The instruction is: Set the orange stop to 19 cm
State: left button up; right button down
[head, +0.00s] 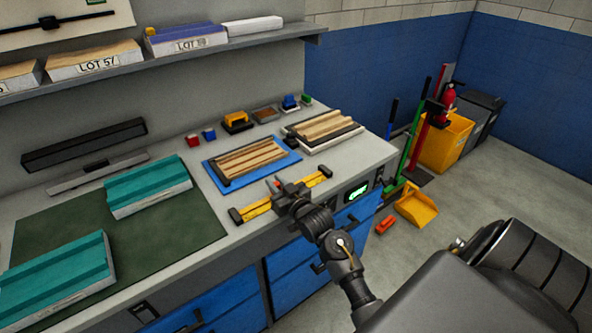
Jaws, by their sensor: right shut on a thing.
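A yellow measuring rail (257,210) with dark end blocks lies near the front edge of the worktop. My right gripper (280,189) is over the middle of the rail, its arm coming up from the lower right. It is shut on the orange stop (277,180), of which only a small reddish-orange bit shows beside the fingers. The rest of the stop is hidden by the gripper. The scale marks are too small to read. A small device with a lit green display (357,192) is at the worktop's front edge, right of the rail. My left gripper is not in view.
A blue tray (213,174) with wooden strips lies behind the rail, and a white panel with strips (348,132) lies to its right. Teal panels (148,184) lie on the green mat (190,232) at left. Small blocks stand at the back.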

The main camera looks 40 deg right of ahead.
jog(key=shift+a, duration=1.25)
jog(key=c, duration=1.3)
grip_release()
jog(key=shift+s+f, duration=0.1)
jog(key=shift+s, duration=0.4)
jog(key=s+b, duration=0.1)
jog(key=s, duration=0.8)
jog(key=shift+s+b, duration=0.35)
jog(key=shift+s, duration=0.05)
